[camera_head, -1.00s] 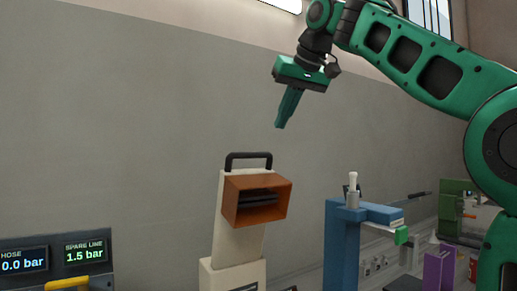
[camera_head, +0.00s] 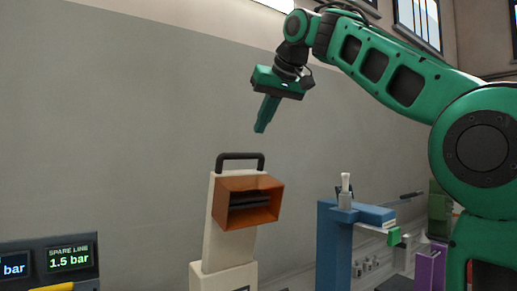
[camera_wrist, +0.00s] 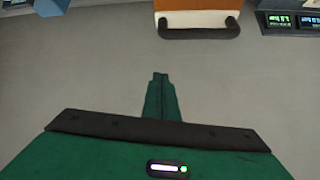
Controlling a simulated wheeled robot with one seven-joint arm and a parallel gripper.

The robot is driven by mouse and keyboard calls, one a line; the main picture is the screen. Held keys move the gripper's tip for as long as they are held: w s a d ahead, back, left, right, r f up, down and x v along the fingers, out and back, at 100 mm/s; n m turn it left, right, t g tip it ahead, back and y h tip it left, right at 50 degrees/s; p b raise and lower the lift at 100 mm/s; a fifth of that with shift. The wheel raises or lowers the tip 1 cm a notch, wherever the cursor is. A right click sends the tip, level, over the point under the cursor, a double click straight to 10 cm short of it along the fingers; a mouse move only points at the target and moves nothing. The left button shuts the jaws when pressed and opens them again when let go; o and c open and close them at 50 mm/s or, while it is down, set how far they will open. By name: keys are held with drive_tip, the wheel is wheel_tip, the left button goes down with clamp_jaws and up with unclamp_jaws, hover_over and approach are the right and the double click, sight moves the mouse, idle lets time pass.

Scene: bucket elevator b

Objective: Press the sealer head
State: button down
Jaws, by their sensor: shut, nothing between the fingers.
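My gripper (camera_head: 261,129) is shut and empty, pointing down in the air. In the head view it appears above and slightly right of a black handle (camera_head: 240,157) on a cream upright machine (camera_head: 222,246) with an orange open-fronted box (camera_head: 262,186). A blue stand (camera_head: 332,247) with an arm reaching right, a white-topped knob (camera_head: 346,186) and a green block (camera_head: 394,236) stands to the right. I cannot tell for certain which part is the sealer head. The wrist view shows my closed fingers (camera_wrist: 160,78) over bare floor, apart from the handle (camera_wrist: 199,34).
A dark panel with pressure displays (camera_head: 69,258) stands at the lower left. A green machine (camera_head: 440,212) and a purple block (camera_head: 430,267) stand at the right, partly behind my arm. The wall behind my gripper is bare.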

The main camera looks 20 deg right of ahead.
drive_tip(key=f, duration=0.4)
drive_tip(key=shift+w+a+f, duration=0.35)
drive_tip(key=shift+w+f, duration=0.05)
drive_tip(key=shift+s+f, duration=0.5)
drive_tip(key=shift+s, duration=0.15)
drive_tip(key=shift+s, duration=0.1)
idle(0.4)
